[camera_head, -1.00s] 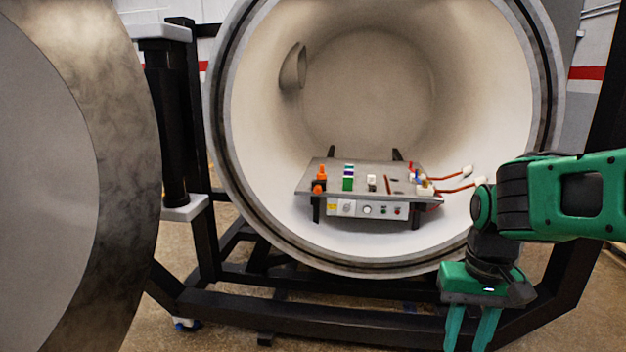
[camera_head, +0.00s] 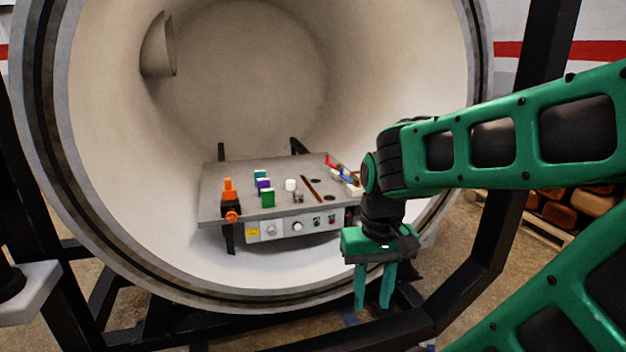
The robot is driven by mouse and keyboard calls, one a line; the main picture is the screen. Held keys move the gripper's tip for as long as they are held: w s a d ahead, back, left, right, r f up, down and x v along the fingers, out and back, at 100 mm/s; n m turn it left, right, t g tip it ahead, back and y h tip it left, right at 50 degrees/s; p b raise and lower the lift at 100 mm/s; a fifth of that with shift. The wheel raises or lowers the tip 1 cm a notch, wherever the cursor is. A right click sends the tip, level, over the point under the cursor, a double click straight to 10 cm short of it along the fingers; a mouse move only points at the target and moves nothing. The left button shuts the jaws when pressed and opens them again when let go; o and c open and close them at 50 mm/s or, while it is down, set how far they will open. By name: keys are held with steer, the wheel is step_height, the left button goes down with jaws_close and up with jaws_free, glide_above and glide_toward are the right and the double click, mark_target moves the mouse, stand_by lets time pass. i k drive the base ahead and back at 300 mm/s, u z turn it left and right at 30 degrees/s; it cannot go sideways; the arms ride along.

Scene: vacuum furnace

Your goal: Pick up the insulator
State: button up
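A grey work table (camera_head: 225,168) stands inside the furnace chamber. A small white cylinder (camera_head: 291,185) stands near the middle of its top; it may be the insulator, but I cannot tell for sure. A small metal piece (camera_head: 298,197) is just in front of it. My gripper (camera_head: 373,298) hangs pointing down in front of the chamber's opening, to the right of the table and lower in the picture. Its two green fingers are apart with nothing between them. Part of the table's right end is hidden by my arm.
An orange and black device (camera_head: 231,205), green and purple blocks (camera_head: 266,190) and a dark red bar (camera_head: 312,188) share the tabletop. Red and blue parts (camera_head: 343,172) lie at its right. The round chamber rim (camera_head: 45,120) and black frame (camera_head: 545,90) surround the opening.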

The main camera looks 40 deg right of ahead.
mark_target(291, 183)
steer(key=z, duration=0.55)
steer(key=i, duration=0.75)
steer(key=z, duration=0.75)
steer(key=i, duration=0.6)
steer(key=u, duration=0.05)
